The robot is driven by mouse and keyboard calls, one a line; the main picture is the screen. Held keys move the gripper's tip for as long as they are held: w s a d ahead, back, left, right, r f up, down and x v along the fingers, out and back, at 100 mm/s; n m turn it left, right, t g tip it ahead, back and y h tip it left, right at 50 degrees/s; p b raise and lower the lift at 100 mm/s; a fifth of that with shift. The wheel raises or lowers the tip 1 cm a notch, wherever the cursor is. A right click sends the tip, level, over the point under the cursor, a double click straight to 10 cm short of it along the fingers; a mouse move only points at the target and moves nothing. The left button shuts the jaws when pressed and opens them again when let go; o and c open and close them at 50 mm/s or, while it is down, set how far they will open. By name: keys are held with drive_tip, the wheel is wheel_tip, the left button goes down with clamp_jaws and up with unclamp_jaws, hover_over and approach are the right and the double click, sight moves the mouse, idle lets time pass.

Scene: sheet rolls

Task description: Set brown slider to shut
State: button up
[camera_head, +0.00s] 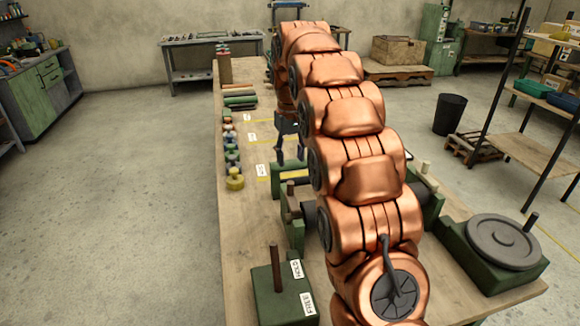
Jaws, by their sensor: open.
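I cannot make out a brown slider with a shut mark for certain; my copper arm hides much of the table's middle. My gripper (289,154), dark grey, points down beyond the arm near the table's middle and is open, with nothing seen between its fingers. A green block with a yellow strip (294,175) lies just below it in the picture. A brown upright lever (275,268) stands on a green box (268,303) at the near left, with labels that read HOLD and FREE. A short brown post (291,195) stands on a green bracket.
The wooden table (240,235) has a row of small colored parts along its left edge, with a yellow knobbed piece (234,180) nearest. A grey round plate (502,241) on a green base is at the near right. White labels lie on the table top.

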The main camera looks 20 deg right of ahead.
drive_tip(key=shift+r, duration=0.7)
drive_tip(key=shift+s, duration=0.1)
drive_tip(key=s+a+f+g, duration=0.1)
drive_tip(key=s+a, duration=0.3)
drive_tip(key=s, duration=0.6)
drive_tip(key=s+a, duration=0.5)
drive_tip(key=s, duration=0.6)
drive_tip(key=s+a+f, duration=0.1)
drive_tip(key=s+f, duration=0.3)
drive_tip(key=s, duration=0.6)
drive_tip(key=s+a+f, duration=0.2)
drive_tip(key=s+f, duration=0.2)
drive_tip(key=s, duration=0.6)
drive_tip(key=shift+a+f+g, duration=0.2)
drive_tip(key=shift+g, duration=0.2)
drive_tip(key=shift+s, duration=0.1)
